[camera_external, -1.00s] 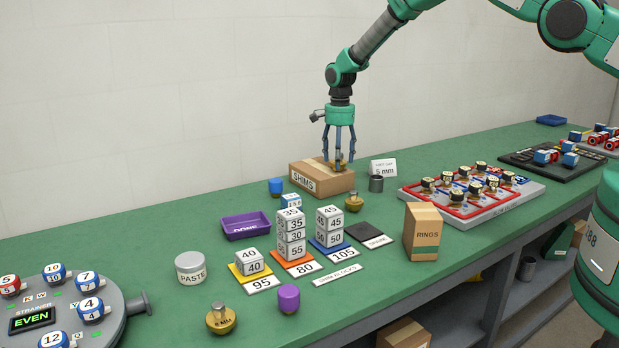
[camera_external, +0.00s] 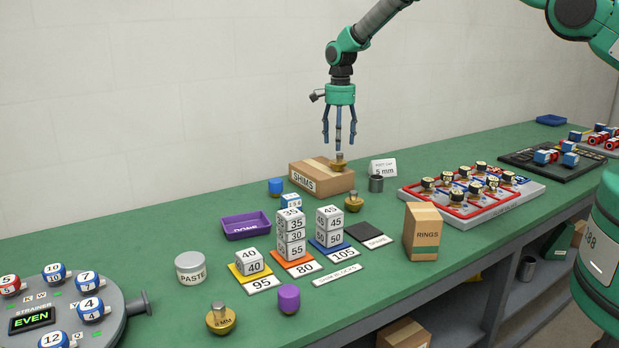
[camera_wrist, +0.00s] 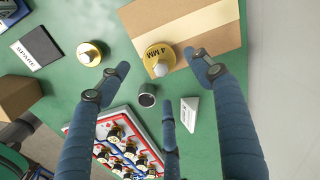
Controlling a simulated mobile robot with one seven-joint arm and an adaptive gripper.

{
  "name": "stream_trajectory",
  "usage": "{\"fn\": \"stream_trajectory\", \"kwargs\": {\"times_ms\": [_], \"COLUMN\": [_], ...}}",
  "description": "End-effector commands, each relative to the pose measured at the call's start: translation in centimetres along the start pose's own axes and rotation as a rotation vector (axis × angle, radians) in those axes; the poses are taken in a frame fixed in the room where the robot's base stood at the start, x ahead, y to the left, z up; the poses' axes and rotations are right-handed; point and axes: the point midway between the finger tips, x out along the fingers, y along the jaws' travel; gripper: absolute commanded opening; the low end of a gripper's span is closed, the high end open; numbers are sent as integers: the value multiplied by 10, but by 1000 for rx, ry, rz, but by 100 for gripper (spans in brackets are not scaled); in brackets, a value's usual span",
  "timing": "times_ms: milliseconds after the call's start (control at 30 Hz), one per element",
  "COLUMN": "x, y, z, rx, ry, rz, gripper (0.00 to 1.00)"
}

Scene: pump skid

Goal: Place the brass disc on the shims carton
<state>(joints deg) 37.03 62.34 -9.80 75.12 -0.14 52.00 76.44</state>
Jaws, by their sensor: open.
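The shims carton (camera_external: 312,179) is a brown cardboard box at the back of the green bench; it also shows in the wrist view (camera_wrist: 208,22). A brass disc (camera_external: 338,164) with a small knob rests on top of the carton, near its right edge. In the wrist view this disc (camera_wrist: 160,58) reads 4 MM. My gripper (camera_external: 339,143) is open and empty just above the disc, apart from it. In the wrist view its blue fingers (camera_wrist: 162,95) are spread wide and nothing is between them.
A second brass disc (camera_external: 353,203) stands in front of the carton, and a third (camera_external: 220,318) near the front edge. A grey cup (camera_external: 376,184) and a white 5 mm card (camera_external: 383,168) are right of the carton. Stacked number blocks (camera_external: 291,234) stand in front.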

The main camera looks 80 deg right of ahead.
Motion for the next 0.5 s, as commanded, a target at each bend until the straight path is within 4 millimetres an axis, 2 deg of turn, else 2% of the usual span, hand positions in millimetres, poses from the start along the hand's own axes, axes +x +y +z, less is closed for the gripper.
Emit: {"fn": "stream_trajectory", "kwargs": {"times_ms": [100,300,500], "x": [-18,-43,-54], "y": [0,0,0], "z": [0,0,0], "rx": [0,0,0], "ry": [0,0,0], "rz": [0,-1,1], "gripper": [65,65,65]}}
